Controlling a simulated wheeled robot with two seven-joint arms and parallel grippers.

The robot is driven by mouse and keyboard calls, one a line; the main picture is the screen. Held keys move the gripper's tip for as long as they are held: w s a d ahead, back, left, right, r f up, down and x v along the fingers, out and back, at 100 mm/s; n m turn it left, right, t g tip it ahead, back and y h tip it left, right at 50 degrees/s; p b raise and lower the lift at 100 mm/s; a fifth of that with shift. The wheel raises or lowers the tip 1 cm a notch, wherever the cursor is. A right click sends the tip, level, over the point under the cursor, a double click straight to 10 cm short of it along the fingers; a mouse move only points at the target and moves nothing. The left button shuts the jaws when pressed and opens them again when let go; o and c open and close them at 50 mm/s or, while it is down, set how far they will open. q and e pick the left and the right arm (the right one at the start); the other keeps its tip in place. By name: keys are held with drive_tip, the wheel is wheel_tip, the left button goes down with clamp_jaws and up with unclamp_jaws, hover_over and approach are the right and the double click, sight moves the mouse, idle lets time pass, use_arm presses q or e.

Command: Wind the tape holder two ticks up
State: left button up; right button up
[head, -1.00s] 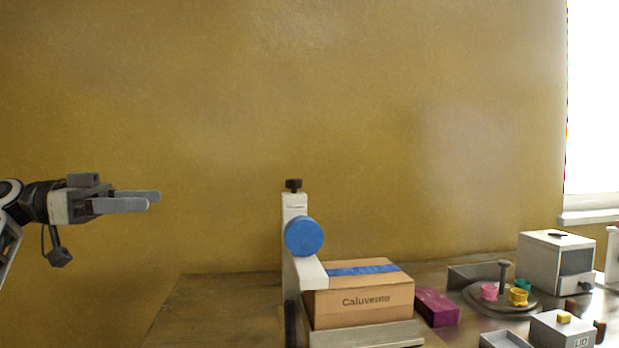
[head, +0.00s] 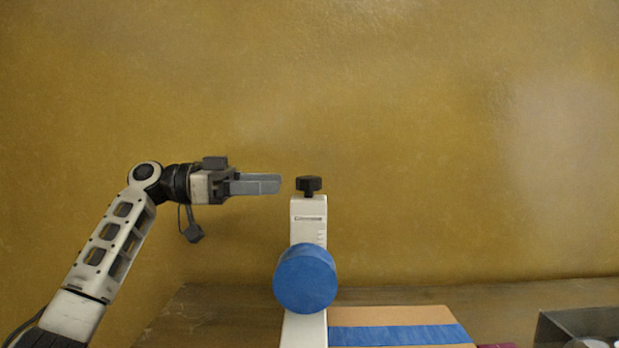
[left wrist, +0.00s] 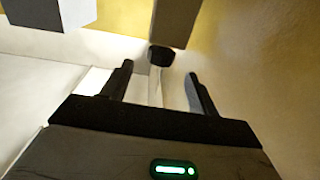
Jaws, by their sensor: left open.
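The tape holder stands on the table in the head view as a white upright post (head: 308,232) with faint marks up its right side. A black knob (head: 308,185) tops the post, and a round blue tape roll (head: 305,278) sits on its front. My left gripper (head: 279,184) is open, level with the knob and just left of it, with a small gap showing; depth is hard to judge. The left wrist view shows a small dark block (left wrist: 160,57) that may be the knob, in shadow. My right gripper is in no view.
A cardboard box (head: 400,315) with blue tape along its top lies right of the post. A grey metal container (head: 560,325) stands at the lower right edge. The wooden table (head: 230,300) is bare left of the post; the wall behind is plain.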

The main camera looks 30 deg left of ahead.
sight(309, 177)
use_arm(q)
drive_tip(key=p+x, duration=0.1)
drive_tip(key=x, duration=0.6)
drive_tip(key=shift+w+d, duration=0.25)
drive_tip(key=c, duration=1)
